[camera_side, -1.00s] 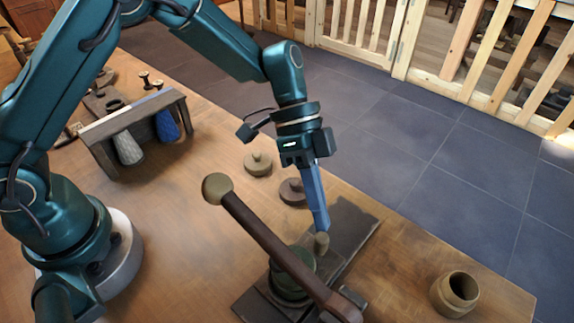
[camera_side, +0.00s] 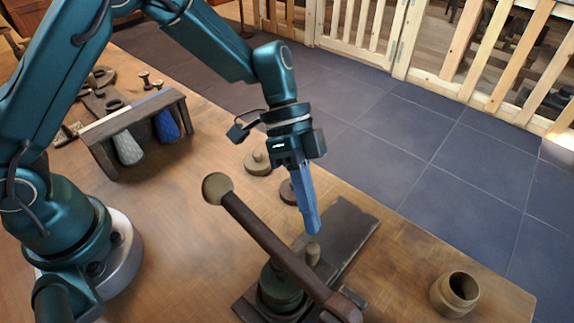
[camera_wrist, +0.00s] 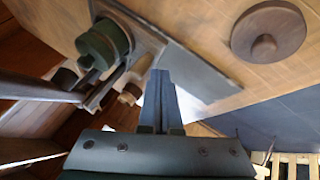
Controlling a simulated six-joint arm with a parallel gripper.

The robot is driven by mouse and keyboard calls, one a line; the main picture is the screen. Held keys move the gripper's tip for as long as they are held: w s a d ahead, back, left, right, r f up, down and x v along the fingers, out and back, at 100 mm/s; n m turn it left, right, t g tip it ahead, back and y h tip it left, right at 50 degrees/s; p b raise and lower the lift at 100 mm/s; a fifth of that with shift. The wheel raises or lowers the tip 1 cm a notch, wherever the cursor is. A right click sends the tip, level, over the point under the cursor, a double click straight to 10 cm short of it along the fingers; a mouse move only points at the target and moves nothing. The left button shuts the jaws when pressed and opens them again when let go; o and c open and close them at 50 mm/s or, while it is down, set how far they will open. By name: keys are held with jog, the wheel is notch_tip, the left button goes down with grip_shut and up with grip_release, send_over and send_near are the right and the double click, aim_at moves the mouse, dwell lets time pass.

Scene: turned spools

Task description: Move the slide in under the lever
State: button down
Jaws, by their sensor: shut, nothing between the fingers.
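The slide sits on a dark track (camera_side: 345,228). It shows as a short tan peg (camera_side: 313,254) beside a dark green round piece (camera_side: 281,290). In the wrist view the peg (camera_wrist: 130,93) and green piece (camera_wrist: 103,42) show near the fingertips. The brown lever (camera_side: 275,243) with its tan ball end slants over the green piece and partly hides it. My gripper (camera_side: 312,228) is shut and empty, its blue fingers pointing down. Their tips are close to the peg, on its far side; I cannot tell whether they touch. The gripper also shows in the wrist view (camera_wrist: 160,85).
Two round knobbed lids, one tan (camera_side: 258,161) and one dark (camera_side: 288,191), lie behind the gripper. A tan open pot (camera_side: 455,294) stands at the right. The table between rack and lever is clear.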

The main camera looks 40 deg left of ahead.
jog(key=w, duration=0.1)
jog(key=a, duration=0.1)
jog(key=w, duration=0.1)
jog(key=shift+w+a+r, duration=0.15)
jog(key=shift+w+r, duration=0.1)
jog(key=shift+w, duration=0.1)
jog(key=a+r+t, duration=0.1)
jog(key=a+r, duration=0.2)
jog(key=r, duration=0.4)
jog(key=a+r+t, duration=0.2)
jog(key=a+r, duration=0.1)
jog(key=r, duration=0.5)
jog(key=s+a+f+n+t+y, duration=0.3)
jog(key=s+a+n+t+y, duration=0.2)
jog(key=s+a+n, duration=0.5)
jog(key=s+n+y, duration=0.1)
jog(key=s+n, duration=0.1)
jog(key=n, duration=0.2)
jog(key=shift+s+a+f+t+y, duration=0.15)
jog(key=shift+s+f+t+y, duration=0.2)
jog(key=shift+t+y, duration=0.05)
